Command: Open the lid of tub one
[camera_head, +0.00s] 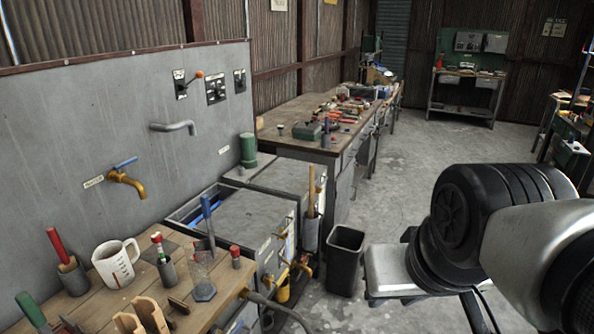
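Two grey tubs stand side by side against the panel wall, between the near bench and the far workbench. The nearer tub (181,215) has a flat grey lid (255,218) over most of its top. Something blue shows in a gap at its left side. The farther tub has a flat grey top (292,177). Small labels on the tubs are too small to read, so I cannot tell which is tub one. My arm's dark joint and pale link fill the right side. My gripper is not in view.
A near wooden bench (95,305) holds a measuring jug (116,263), tool holders and clamps. Brass valves (290,262) and a holder with a wooden handle (311,225) stick out at the tub front. A black bin (345,260) stands on the floor. Open floor lies beyond.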

